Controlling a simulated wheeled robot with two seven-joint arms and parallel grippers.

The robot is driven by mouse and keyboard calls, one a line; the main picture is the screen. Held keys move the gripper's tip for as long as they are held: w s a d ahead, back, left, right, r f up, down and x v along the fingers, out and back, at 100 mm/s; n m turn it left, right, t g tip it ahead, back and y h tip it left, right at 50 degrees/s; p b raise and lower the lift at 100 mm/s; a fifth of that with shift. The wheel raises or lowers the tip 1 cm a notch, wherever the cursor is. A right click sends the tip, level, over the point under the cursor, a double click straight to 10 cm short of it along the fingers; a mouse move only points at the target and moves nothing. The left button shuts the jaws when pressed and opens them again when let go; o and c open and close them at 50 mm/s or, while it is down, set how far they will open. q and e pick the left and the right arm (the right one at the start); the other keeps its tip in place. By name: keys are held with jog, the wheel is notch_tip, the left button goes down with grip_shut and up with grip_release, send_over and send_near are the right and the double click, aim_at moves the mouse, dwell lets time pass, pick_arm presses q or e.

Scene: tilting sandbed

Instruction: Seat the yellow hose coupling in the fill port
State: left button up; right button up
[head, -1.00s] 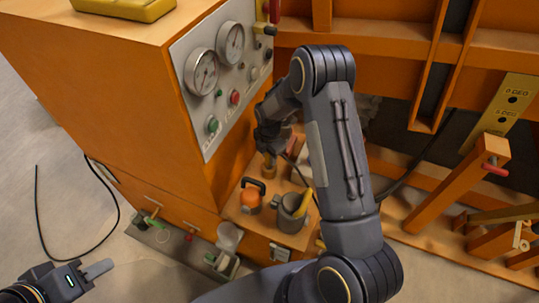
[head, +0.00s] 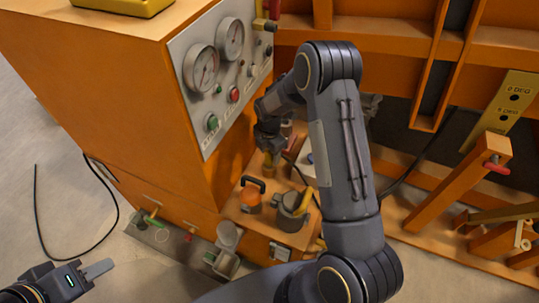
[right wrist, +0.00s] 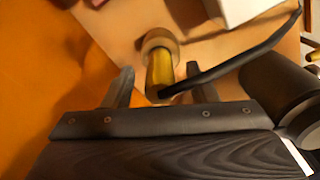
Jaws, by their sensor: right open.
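The yellow hose coupling (right wrist: 160,72) is between the two fingers of my right gripper (right wrist: 161,88) in the right wrist view. The fingers are open, with a gap on each side of the coupling. A black hose leaves its near end. Its far end meets a round tan collar (right wrist: 160,42); I cannot tell whether this is the fill port or how deep the coupling sits. In the head view my right gripper (head: 268,146) is low over the orange ledge, just above the coupling (head: 268,165). My left gripper (head: 98,269) is at the lower left, away from the coupling; its jaw gap is unclear.
The gauge panel (head: 212,75) stands close to the left of my right gripper. A white block (right wrist: 230,8) is beside the coupling. Timber braces (head: 470,190) stand at right.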

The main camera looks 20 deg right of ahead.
notch_tip(320, 180, up, 6)
jog(key=shift+r, duration=0.1)
dwell(0.6)
jog(key=s+r+m+t+y, duration=0.1)
jog(key=s+r+m, duration=0.5)
jog(key=r, duration=0.2)
jog(key=s+r+m+t+y, duration=0.1)
jog(key=s+r+m+t, duration=0.1)
jog(key=s+r+m, duration=0.55)
jog(key=s+a+r+m+t+y, duration=0.1)
jog(key=s+a+r+m, duration=0.1)
jog(key=s+m, duration=0.2)
jog(key=s+a+r+m+t, duration=0.1)
jog(key=s+m, duration=0.4)
jog(key=s, duration=0.6)
jog(key=shift+s+a+r+t+y, duration=0.2)
jog(key=shift+a+r+t+y, duration=0.15)
jog(key=shift+a+r, duration=0.5)
